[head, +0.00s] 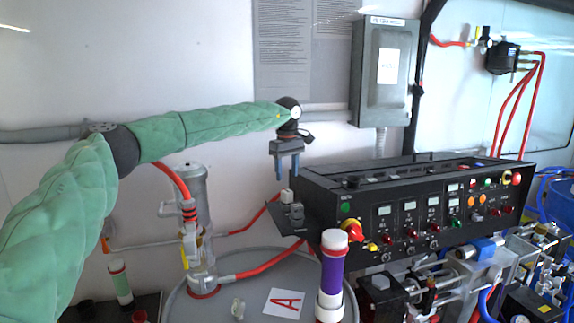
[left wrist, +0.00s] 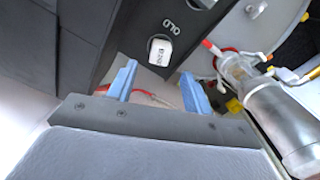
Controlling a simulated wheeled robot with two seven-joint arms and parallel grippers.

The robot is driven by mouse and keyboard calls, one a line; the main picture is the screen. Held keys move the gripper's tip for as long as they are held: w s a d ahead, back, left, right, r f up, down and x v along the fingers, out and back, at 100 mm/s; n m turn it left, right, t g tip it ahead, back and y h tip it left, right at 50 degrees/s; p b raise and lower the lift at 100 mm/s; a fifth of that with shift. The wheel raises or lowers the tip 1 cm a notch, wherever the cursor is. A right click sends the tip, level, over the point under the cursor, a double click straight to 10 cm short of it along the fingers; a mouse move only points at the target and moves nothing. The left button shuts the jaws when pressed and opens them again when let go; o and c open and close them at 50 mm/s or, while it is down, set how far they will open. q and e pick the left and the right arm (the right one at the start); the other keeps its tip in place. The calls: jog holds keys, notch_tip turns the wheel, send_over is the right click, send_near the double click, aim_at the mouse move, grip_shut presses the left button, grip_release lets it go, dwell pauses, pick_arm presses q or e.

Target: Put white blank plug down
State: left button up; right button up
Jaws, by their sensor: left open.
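The white blank plug (head: 287,196) is a small white block with dark lettering on its face. It sits on the small black shelf (head: 279,218) at the left end of the control panel. In the left wrist view the plug (left wrist: 160,52) stands beside the letters "OLD" on the dark shelf plate. My left gripper (head: 286,174) points down just above the plug, open and empty. In the left wrist view its two blue fingertips (left wrist: 159,76) are apart, with the plug beyond them and clear of both. My right gripper is not in view.
The black control panel (head: 400,205) with knobs and lights stands right of the shelf. A clear cylinder with red hoses (head: 196,215) stands to the left. A purple and white tube (head: 332,275) rises from the round grey lid (head: 250,262) in front.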

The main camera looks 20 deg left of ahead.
aim_at(287, 191)
pick_arm(q)
jog(key=shift+r+b, duration=0.55)
jog(key=shift+r, duration=1.6)
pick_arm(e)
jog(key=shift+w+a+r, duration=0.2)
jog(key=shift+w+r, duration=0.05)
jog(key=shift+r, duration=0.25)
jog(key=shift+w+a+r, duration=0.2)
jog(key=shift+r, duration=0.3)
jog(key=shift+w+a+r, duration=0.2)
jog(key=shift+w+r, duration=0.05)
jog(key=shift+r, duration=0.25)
